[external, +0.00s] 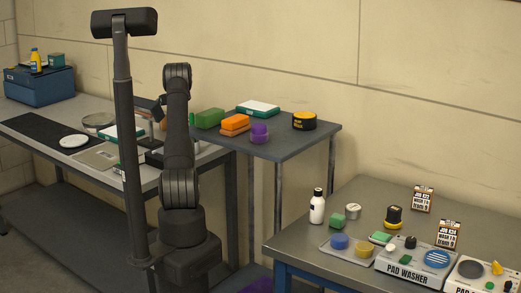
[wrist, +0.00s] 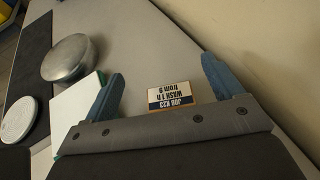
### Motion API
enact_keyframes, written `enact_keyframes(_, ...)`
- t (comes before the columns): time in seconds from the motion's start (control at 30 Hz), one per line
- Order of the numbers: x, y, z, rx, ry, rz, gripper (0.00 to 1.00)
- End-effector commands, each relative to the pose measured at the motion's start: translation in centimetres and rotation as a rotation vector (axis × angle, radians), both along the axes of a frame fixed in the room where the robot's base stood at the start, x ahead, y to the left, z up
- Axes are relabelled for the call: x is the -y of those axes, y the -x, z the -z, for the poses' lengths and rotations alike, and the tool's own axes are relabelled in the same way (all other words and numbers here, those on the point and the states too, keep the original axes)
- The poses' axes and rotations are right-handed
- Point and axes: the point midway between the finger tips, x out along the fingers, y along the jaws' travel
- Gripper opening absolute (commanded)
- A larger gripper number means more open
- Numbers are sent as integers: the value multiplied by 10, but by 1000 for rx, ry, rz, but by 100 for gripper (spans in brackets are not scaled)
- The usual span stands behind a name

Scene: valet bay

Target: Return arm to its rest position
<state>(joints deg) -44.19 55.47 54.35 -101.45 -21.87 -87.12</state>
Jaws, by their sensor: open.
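My gripper (wrist: 162,68) is open in the wrist view, its two blue fingers spread wide. A small job card (wrist: 173,97), printed with upside-down text, shows between the fingers near the gripper body; nothing is clamped. I cannot tell how far the card is below the fingers. In the external view my arm reaches over the left bench (external: 92,103), and the gripper is mostly hidden behind my own arm links.
In the wrist view, a silver round tin (wrist: 67,58), a white disc (wrist: 17,121) and a green-white box (wrist: 76,112) lie left. A small table (external: 285,144) holds pads and boxes. The front-right bench (external: 300,244) holds a bottle (external: 317,206) and pad washers (external: 408,268).

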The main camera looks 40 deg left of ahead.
Motion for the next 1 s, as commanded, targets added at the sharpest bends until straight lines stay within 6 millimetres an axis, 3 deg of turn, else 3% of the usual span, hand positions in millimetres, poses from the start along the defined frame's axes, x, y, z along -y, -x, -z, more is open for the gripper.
enact_keyframes(0.27, 0, 0, 17, -3, 1, 0, 85)
enact_keyframes(0.57, 0, 0, 68, -4, 2, 1, 85)
enact_keyframes(0.83, -27, -11, 87, -1, 2, 0, 85)
enact_keyframes(1.0, -26, -11, 61, 3, -1, 0, 85)
